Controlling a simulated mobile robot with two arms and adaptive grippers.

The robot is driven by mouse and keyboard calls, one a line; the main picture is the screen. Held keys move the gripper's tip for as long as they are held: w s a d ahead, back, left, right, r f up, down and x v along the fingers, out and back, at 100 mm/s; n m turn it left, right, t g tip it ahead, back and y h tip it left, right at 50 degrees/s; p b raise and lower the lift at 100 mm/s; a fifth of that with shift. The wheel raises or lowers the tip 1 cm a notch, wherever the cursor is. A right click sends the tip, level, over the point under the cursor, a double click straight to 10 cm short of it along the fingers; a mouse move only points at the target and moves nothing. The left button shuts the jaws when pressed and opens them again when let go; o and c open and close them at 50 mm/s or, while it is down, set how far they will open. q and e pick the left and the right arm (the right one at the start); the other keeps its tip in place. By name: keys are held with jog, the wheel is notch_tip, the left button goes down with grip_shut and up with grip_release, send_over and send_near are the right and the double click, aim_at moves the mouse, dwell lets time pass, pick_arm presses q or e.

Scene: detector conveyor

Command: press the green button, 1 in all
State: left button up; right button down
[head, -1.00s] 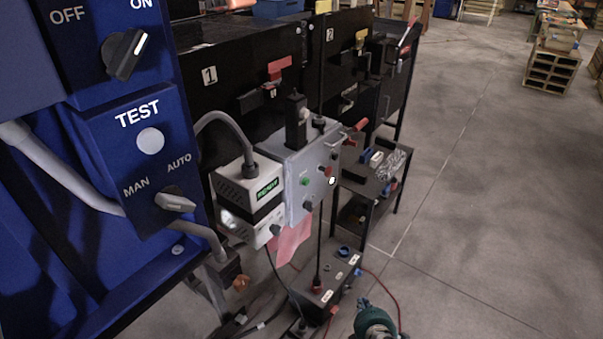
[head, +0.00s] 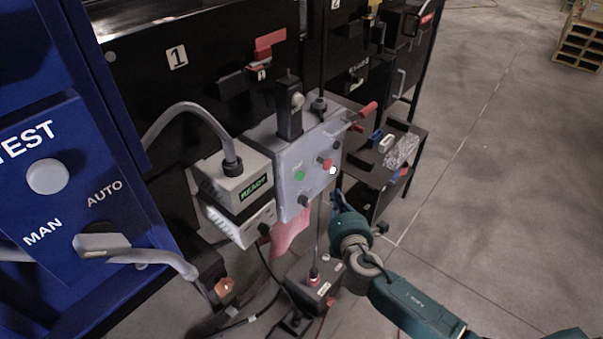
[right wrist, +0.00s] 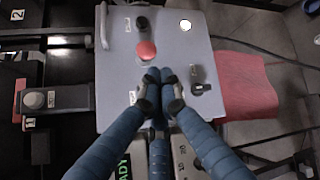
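The green button (head: 300,175) is on the sloping face of a grey control box (head: 290,200) in the head view. It sits left of a red mushroom button (head: 325,164), which also shows in the right wrist view (right wrist: 147,50). My right gripper (head: 338,196) is just right of the box in the head view. In the right wrist view its blue fingers (right wrist: 160,76) are drawn together, empty, in front of the panel just below the red button. The fingers hide the green button there; I cannot tell whether they touch the panel. My left gripper is out of view.
A white lit button (right wrist: 186,25) and a black knob (right wrist: 200,88) are near the fingers. A READY unit (head: 233,185) adjoins the box on the left. A blue TEST panel (head: 70,180) fills the far left. Open floor lies at right.

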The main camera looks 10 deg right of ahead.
aim_at(301, 177)
pick_arm(q)
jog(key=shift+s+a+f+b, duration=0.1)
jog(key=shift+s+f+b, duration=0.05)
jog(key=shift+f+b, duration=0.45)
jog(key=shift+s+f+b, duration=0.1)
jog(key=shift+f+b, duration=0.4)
jog(key=shift+b, duration=0.05)
pick_arm(e)
jog(key=w+a, duration=0.5)
jog(key=w, duration=0.1)
jog(key=shift+w+a, duration=0.25)
jog(key=shift+w, duration=0.15)
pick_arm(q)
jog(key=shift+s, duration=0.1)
pick_arm(e)
jog(key=shift+w+a, duration=0.1)
dwell(0.3)
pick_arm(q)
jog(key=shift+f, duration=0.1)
pick_arm(e)
jog(key=shift+w+a, duration=0.15)
jog(key=shift+w, duration=0.05)
